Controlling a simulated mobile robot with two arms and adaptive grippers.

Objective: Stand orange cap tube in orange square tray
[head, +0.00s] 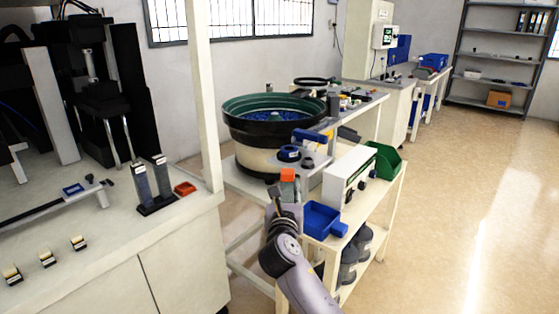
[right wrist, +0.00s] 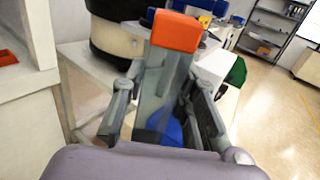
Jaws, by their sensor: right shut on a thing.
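The orange cap tube (right wrist: 157,95) is a grey, see-through, square-looking tube with an orange cap. It stands roughly upright between the fingers of my right gripper (right wrist: 158,84), cap above the fingers. In the head view the orange cap (head: 288,174) shows above my right gripper (head: 286,197), which is in front of the feeder bench. The orange square tray (head: 185,188) lies on the white cabinet top to the left, apart from the tube. Part of it shows at the left edge of the right wrist view (right wrist: 7,58). My left gripper is not in view.
A dark rack with two grey tubes (head: 152,186) stands left of the tray. A white post (head: 208,95) rises at the cabinet's right edge. A bowl feeder (head: 268,130), a blue bin (head: 322,220), a white box (head: 350,176) and a green bin (head: 384,161) occupy the bench.

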